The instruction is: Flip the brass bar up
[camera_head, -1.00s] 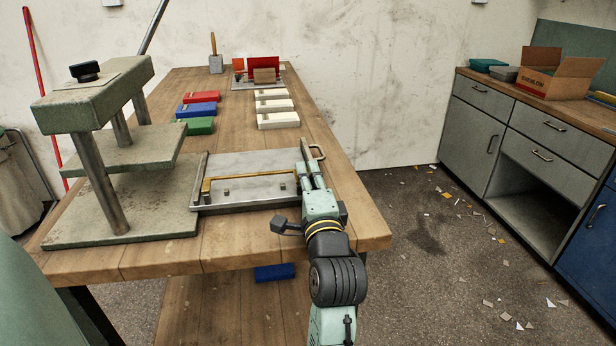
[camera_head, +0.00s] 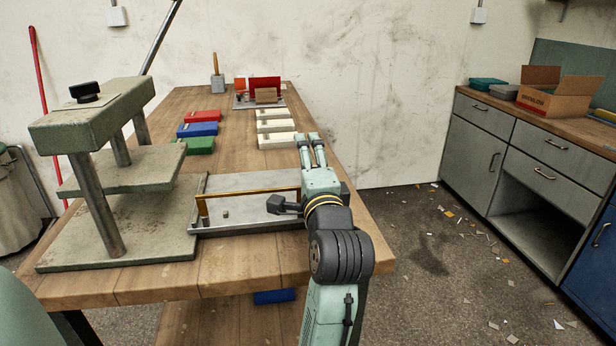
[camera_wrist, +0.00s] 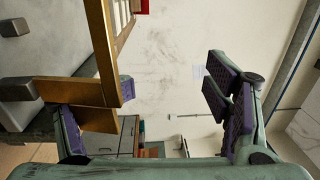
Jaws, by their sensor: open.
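The brass bar (camera_head: 250,192) runs across the grey metal tray (camera_head: 225,180), held above its surface, with a leg down at its left end. In the wrist view the brass bar (camera_wrist: 104,45) crosses the left side and meets a shorter brass piece near the left finger, partly covering that finger. My gripper (camera_head: 308,139) is at the tray's right edge, by the bar's right end, with its fingers pointing away from me. I cannot tell whether the left finger touches the brass.
A green press-like stand (camera_head: 95,130) is at the left. Red (camera_head: 203,116), blue (camera_head: 197,130) and green (camera_head: 200,146) blocks and several white blocks (camera_head: 275,127) lie behind the tray. The table's right edge is close to my arm.

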